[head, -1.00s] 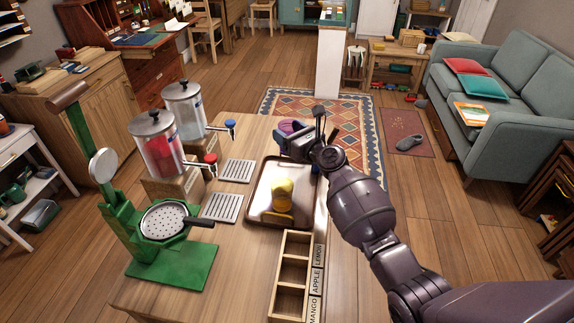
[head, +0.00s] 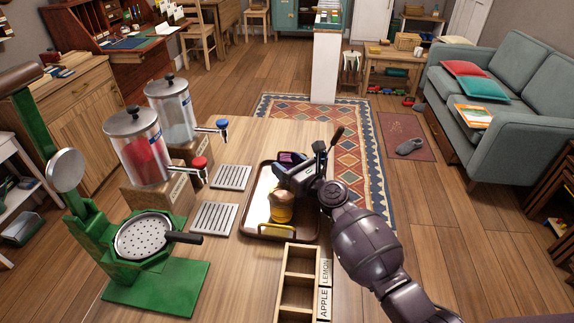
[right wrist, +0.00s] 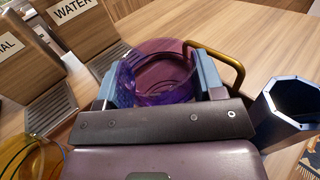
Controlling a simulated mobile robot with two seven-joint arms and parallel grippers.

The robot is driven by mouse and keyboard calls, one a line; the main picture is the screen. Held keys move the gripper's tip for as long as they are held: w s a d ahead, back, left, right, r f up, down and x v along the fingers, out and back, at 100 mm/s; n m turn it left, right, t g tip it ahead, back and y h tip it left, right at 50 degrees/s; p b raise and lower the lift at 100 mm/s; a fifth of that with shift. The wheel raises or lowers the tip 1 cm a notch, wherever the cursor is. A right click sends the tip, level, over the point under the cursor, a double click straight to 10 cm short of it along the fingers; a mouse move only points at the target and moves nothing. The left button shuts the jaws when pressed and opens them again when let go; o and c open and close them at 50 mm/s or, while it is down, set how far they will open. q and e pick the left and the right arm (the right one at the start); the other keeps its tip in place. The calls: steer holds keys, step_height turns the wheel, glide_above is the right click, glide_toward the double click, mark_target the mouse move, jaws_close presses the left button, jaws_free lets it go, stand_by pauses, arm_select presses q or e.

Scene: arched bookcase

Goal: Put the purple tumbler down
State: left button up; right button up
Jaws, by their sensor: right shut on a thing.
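The purple tumbler (head: 291,157) is between the fingers of my right gripper (head: 283,170), at the far end of the brown tray (head: 256,197). The right wrist view looks down on the tumbler (right wrist: 160,75), with one blue-grey finger on each side of its wall. The right gripper is shut on it. I cannot tell if its base touches the tray. A yellow tumbler (head: 280,211) stands on the near part of the tray; it also shows in the right wrist view (right wrist: 30,155). My left gripper is not in view.
A dark octagonal open-topped thing (right wrist: 292,108) stands close to the gripper's right in the wrist view. Two drink dispensers (head: 140,145) with drip grates (head: 214,218) and a green press (head: 150,280) are left. A wooden compartment box (head: 298,270) is in front.

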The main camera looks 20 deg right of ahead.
steer(key=shift+r, duration=0.15)
steer(key=shift+f, duration=0.2)
steer(key=o, duration=1)
steer(key=shift+o, duration=0.2)
steer(key=shift+r, duration=0.3)
steer(key=p+v, duration=0.1)
steer(key=v, duration=1)
steer(key=shift+f+p, duration=0.1)
steer(key=shift+p, duration=0.3)
steer(key=shift+s+d, duration=0.25)
steer(key=shift+s, duration=0.2)
